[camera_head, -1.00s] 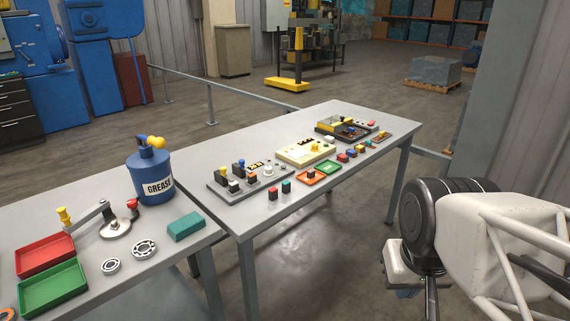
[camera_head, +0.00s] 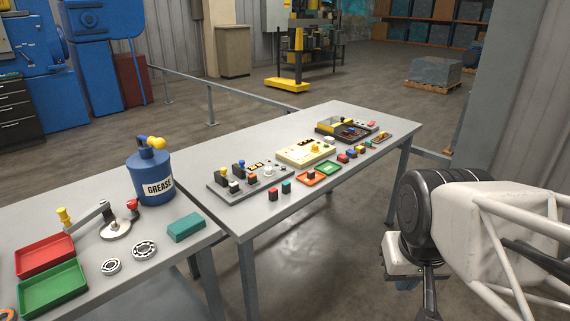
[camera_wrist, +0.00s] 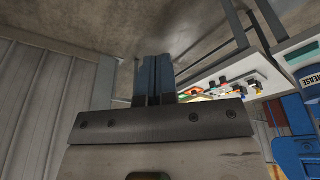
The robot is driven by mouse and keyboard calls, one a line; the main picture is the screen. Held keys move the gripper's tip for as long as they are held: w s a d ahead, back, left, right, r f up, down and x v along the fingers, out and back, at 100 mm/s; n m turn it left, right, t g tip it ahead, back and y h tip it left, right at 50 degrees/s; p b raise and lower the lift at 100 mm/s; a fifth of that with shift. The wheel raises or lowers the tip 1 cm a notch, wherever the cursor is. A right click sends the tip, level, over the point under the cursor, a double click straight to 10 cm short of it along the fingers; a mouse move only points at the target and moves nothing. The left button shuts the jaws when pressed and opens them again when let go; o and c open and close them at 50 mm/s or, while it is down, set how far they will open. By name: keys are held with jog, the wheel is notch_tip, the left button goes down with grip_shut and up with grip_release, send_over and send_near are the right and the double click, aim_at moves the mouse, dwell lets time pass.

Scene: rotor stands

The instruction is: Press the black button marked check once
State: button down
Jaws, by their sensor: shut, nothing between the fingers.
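No black button with a readable check mark can be made out; the labels are too small at this distance. On the far table stand a grey board (camera_head: 217,189) with dark blocks and coloured knobs, a cream panel (camera_head: 293,156) with a yellow knob, and a dark tray-like unit (camera_head: 350,137) with a yellow part. My gripper (camera_wrist: 153,62) shows in the wrist view with its two fingers shut together and nothing between them. It is away from the table, which appears sideways at the right of that view. In the head view my wrist is right of the table; the fingertips cannot be made out.
The near table holds a blue grease can (camera_head: 150,176), a red tray (camera_head: 45,255), a green tray (camera_head: 54,288), bearings and a teal block (camera_head: 186,227). Small coloured blocks and an orange tray (camera_head: 313,178) line the far table's front. Floor between arm and table is clear.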

jog(key=w+r+h, duration=0.1)
jog(key=w+r, duration=0.2)
jog(key=w, duration=0.7)
jog(key=w+r+h, duration=0.1)
jog(key=w+r, duration=0.2)
jog(key=w, duration=0.8)
jog(key=n+t+h, duration=0.3)
jog(key=t, duration=0.2)
send_over(282, 167)
notch_tip(282, 167, down, 18)
jog(key=shift+w+f, duration=0.1)
jog(key=shift+w, duration=0.1)
jog(key=shift+f, duration=4.35)
